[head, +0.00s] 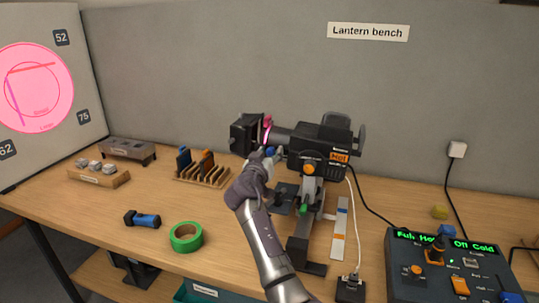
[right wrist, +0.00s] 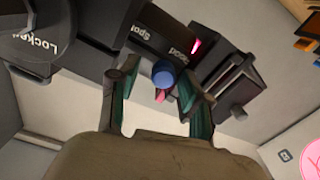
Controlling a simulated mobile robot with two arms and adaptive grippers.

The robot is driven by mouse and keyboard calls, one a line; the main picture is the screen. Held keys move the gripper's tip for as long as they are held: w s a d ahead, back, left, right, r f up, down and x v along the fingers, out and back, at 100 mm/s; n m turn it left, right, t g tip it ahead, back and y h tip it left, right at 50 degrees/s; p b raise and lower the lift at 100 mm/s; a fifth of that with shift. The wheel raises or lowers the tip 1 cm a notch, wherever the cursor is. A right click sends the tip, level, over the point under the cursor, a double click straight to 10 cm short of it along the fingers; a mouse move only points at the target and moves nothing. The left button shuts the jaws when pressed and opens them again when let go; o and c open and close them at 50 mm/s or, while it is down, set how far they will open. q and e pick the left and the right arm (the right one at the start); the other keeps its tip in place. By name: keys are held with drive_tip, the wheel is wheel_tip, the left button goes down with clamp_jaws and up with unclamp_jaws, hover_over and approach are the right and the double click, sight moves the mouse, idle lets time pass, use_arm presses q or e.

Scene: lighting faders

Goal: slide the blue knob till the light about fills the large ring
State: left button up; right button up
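The blue knob (head: 269,152) is on the barrel of the black lantern (head: 318,150). In the right wrist view the blue knob (right wrist: 163,74) lies between the fingertips of my right gripper (right wrist: 158,78). The fingers stand apart, with a visible gap on the left side of the knob; contact on the right side is unclear. In the head view my right gripper (head: 264,164) is at the lantern barrel. A pink light disc (head: 55,90) on the white board covers the small ring and reaches about the large ring's outline. My left gripper is not in view.
A control box (head: 440,265) stands at the right. Green tape (head: 186,237), a blue-black torch (head: 142,219) and a slotted wooden rack (head: 203,172) lie left of my arm. A pink knob (head: 267,121) is above the barrel.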

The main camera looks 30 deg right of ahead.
drive_tip(key=shift+w+a, duration=0.1)
drive_tip(key=shift+a, duration=0.05)
drive_tip(key=v, duration=1.2)
drive_tip(key=shift+f, duration=0.1)
